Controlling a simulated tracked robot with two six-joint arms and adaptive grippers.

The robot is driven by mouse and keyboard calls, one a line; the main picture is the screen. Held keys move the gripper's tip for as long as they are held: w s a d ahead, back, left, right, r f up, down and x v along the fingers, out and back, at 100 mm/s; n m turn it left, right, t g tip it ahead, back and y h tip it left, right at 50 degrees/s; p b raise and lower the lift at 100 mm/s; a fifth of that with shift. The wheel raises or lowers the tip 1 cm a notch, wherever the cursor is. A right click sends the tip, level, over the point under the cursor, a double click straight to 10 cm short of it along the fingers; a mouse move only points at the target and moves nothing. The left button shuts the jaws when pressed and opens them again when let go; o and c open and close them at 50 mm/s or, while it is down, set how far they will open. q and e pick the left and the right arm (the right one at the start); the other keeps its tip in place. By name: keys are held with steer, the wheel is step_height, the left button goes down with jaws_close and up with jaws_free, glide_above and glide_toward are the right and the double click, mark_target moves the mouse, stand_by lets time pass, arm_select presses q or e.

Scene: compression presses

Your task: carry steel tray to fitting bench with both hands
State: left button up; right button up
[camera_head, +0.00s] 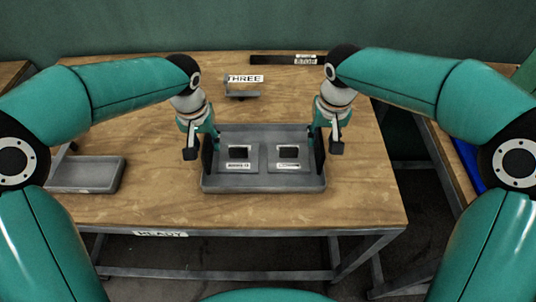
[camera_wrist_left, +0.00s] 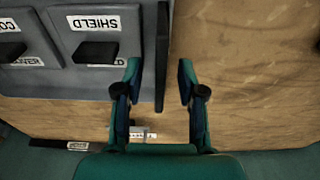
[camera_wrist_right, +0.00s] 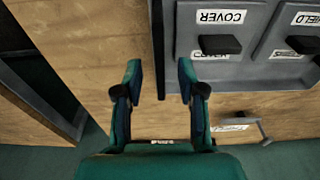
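The grey steel tray (camera_head: 264,184) sits flat on the wooden bench and holds two grey pieces with black knobs. In the wrist views one is labelled SHIELD (camera_wrist_left: 112,48) and the other COVER (camera_wrist_right: 215,65). My left gripper (camera_head: 199,146) is at the tray's left side; in its wrist view the open fingers (camera_wrist_left: 159,72) stand on either side of a dark upright side plate (camera_wrist_left: 162,45). My right gripper (camera_head: 325,142) is at the tray's right side, its open fingers (camera_wrist_right: 159,72) likewise around a dark side plate (camera_wrist_right: 157,40). No finger clearly touches a plate.
A smaller empty grey tray (camera_head: 88,174) lies at the bench's left. A small stand with a THREE sign (camera_head: 244,79) and a black strip (camera_head: 285,59) are at the back. A READY label (camera_head: 160,234) is on the front edge. Another bench with a blue item (camera_head: 469,165) stands right, across a floor gap.

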arm_select(q)
steer(key=shift+w+f, duration=0.1)
steer(key=shift+f, duration=0.85)
arm_select(e)
steer(key=shift+w+f, duration=0.15)
steer(key=shift+f, duration=0.8)
arm_select(q)
jaws_close()
arm_select(e)
jaws_close()
arm_select(q)
steer(key=shift+r, duration=0.1)
arm_select(e)
steer(key=shift+r, duration=0.1)
